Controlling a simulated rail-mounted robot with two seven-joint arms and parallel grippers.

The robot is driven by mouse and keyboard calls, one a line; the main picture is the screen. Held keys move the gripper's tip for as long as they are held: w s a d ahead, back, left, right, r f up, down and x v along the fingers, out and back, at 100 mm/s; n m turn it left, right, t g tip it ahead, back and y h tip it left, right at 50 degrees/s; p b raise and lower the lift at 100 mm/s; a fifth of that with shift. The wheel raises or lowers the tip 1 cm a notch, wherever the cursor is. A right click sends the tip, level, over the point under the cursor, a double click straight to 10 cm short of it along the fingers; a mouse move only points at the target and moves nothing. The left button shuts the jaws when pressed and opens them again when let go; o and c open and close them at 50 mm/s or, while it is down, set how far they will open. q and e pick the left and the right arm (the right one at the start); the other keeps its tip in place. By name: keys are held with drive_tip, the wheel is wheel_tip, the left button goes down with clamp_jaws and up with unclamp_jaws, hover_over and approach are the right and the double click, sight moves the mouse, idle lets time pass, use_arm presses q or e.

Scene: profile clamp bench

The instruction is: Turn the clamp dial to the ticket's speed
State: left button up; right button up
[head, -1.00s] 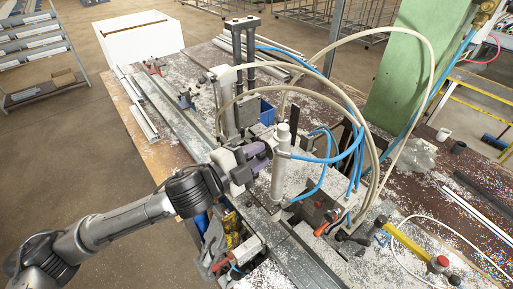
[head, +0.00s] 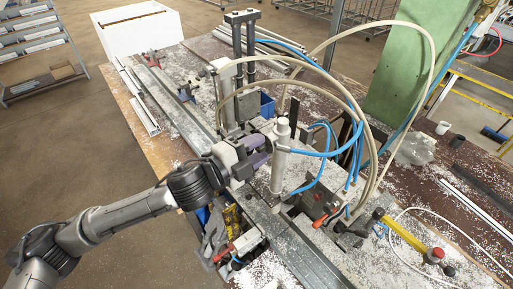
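My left gripper (head: 260,152), with purple-grey fingers, reaches in from the left among the clamp posts. Its fingertips are beside the upright metal cylinder (head: 279,160) of the clamp bench. The fingers are small and partly hidden, so I cannot tell whether they are open or shut or touch anything. I cannot make out a clamp dial; it may be hidden by the gripper or the posts. I cannot make out a speed ticket. My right gripper is not in view.
Blue and beige hoses (head: 357,140) arch over the clamp area. A metal profile rail (head: 180,108) runs along the bench. A yellow bar (head: 405,235) and a red knob (head: 437,254) are at front right. A white box (head: 137,32) stands at back left.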

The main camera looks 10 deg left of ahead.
use_arm(q)
drive_tip(key=shift+o, duration=1.1)
drive_tip(key=b+v, duration=0.2)
drive_tip(key=v, duration=1.1)
drive_tip(key=shift+s+a+b, duration=0.3)
